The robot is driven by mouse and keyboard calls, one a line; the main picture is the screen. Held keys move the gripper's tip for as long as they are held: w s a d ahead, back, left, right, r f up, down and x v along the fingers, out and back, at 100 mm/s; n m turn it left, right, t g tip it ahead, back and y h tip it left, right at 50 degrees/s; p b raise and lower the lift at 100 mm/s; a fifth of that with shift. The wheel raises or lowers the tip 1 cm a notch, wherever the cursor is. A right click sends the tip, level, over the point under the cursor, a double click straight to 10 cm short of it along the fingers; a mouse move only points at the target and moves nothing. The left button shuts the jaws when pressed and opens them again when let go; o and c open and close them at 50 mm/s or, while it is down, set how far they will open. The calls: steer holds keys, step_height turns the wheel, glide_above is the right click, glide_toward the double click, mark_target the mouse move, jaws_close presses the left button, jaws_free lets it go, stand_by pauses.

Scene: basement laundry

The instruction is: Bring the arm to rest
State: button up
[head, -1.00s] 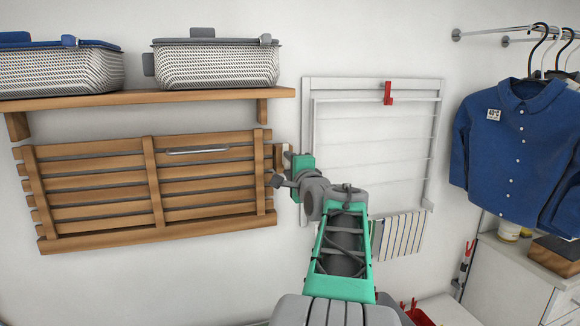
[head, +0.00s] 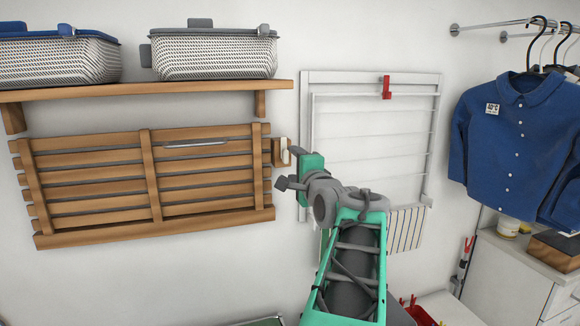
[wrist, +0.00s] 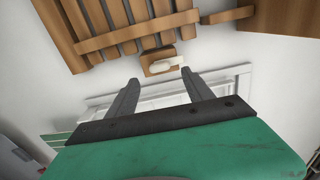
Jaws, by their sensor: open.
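My gripper (head: 284,167) is at the end of my green and grey arm, in front of the wall near the right end of the slatted wooden rack (head: 150,185). In the wrist view its two dark fingers (wrist: 158,92) are spread apart with nothing between them. A small wooden block with a pale knob (head: 282,152) sits on the wall just beyond the fingers. It also shows in the wrist view (wrist: 163,64), apart from the fingertips.
A wooden shelf (head: 185,90) above the rack holds two lidded baskets, one blue-lidded (head: 60,60), one grey-lidded (head: 213,52). A white wall drying frame (head: 375,140) with a red clip stands behind my arm. Blue shirts (head: 512,140) hang at right above a white cabinet (head: 510,275).

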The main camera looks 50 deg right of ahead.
steer(key=shift+v, duration=0.9)
